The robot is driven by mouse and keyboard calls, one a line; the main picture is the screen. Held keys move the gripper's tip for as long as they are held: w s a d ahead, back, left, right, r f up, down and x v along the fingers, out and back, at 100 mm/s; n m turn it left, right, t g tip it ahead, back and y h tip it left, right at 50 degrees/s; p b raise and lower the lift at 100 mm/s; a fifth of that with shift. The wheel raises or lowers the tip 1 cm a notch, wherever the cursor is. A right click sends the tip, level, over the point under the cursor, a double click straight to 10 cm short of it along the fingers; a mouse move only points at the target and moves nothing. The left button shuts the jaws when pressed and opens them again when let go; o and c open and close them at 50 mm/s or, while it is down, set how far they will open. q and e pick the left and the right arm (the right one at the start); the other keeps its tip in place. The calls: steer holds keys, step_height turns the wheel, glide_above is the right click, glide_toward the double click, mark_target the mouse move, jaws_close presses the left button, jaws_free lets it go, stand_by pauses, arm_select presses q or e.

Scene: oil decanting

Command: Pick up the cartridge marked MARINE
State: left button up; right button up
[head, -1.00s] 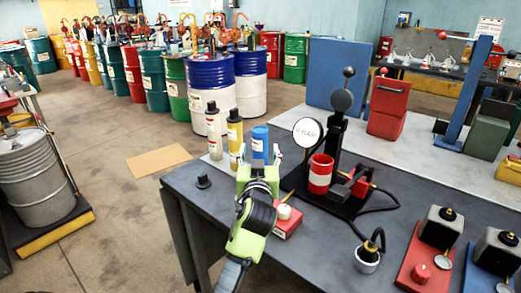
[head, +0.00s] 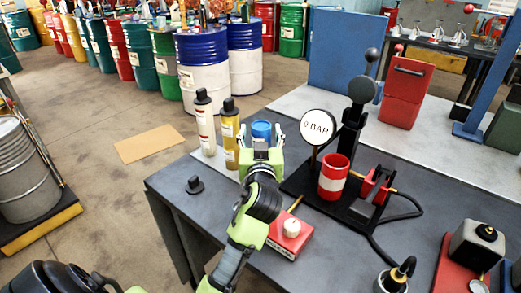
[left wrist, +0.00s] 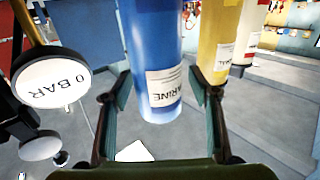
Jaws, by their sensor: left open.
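The blue cartridge (head: 261,130) stands upright at the far left part of the grey bench, mostly hidden behind my left gripper (head: 261,150) in the head view. In the left wrist view the blue cartridge (left wrist: 152,50) shows a white label with the letters "ARINE", its first letter out of sight. My left gripper (left wrist: 157,88) is open, with one finger on each side of the blue cartridge. Whether the fingers touch it I cannot tell. My right gripper is not in view.
A yellow cartridge (head: 229,145) and a white one (head: 204,130) stand close to the left. A "0 BAR" gauge (head: 318,129) and a red-and-white cup (head: 333,178) stand to the right. A small black knob (head: 194,185) is at the left.

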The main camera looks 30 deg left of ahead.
arm_select(q)
steer(key=shift+s+d+r, duration=0.45)
steer(key=shift+d, duration=0.05)
steer(key=c, duration=0.4)
steer(key=shift+f, duration=0.1)
jaws_close()
steer(key=shift+a, duration=0.15)
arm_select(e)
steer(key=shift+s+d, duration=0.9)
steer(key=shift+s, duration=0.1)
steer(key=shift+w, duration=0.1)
